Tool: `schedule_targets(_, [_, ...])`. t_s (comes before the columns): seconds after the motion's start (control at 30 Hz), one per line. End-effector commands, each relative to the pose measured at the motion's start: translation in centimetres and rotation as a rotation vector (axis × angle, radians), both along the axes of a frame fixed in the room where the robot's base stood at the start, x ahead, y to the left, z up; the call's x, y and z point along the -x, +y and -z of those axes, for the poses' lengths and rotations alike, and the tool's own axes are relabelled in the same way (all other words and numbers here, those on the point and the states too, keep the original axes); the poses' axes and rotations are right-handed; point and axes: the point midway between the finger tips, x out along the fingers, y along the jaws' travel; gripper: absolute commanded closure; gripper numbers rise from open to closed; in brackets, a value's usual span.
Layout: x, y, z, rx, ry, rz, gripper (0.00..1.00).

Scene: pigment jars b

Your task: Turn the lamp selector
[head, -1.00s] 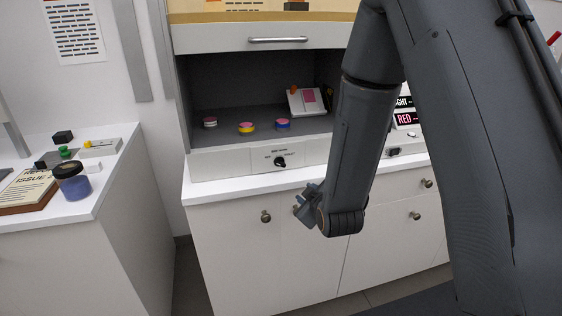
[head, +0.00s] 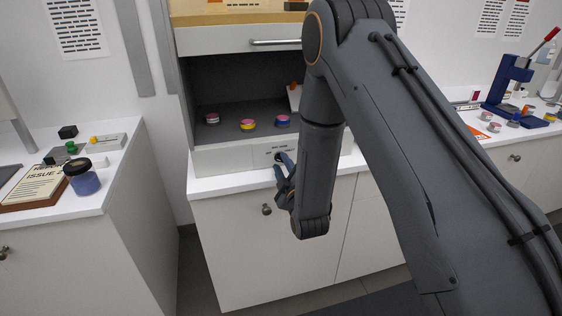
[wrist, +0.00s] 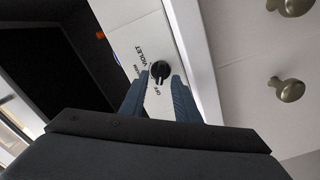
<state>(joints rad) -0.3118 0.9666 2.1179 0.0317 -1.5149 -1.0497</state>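The lamp selector is a small black knob (wrist: 160,70) on the pale front panel (head: 225,158) below the cabinet opening. The wrist view shows printed labels beside it, including "VIOLET" and "OFF"; which one it points to is unclear. My gripper (wrist: 162,76) is open, its two blue-grey fingers apart with the knob between or just beyond their tips. Contact cannot be told. In the head view my gripper (head: 281,163) is at the panel and largely covers the knob.
Several coloured jars, one of them a yellow-banded jar (head: 248,124), stand inside the cabinet above the panel. A white counter edge (head: 230,184) runs just below. A side counter (head: 110,180) at left holds a blue jar (head: 82,178). A blue press (head: 510,90) stands far right.

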Motion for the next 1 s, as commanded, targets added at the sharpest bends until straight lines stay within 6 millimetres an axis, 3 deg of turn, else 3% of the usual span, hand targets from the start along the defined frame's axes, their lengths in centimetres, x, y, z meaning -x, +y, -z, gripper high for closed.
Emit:
schedule_targets(0.17, [-1.13, 0.31, 0.00, 0.000, 0.001, 0.000, 0.71])
schedule_targets(0.43, [-1.26, 0.35, 0.03, -0.001, 0.002, 0.000, 0.71])
schedule_targets(0.6, [-1.25, 0.35, 0.03, -0.001, 0.002, 0.000, 1.00])
schedule_targets(1.0, [-1.25, 0.33, 0.06, -0.046, 0.015, 0.000, 1.00])
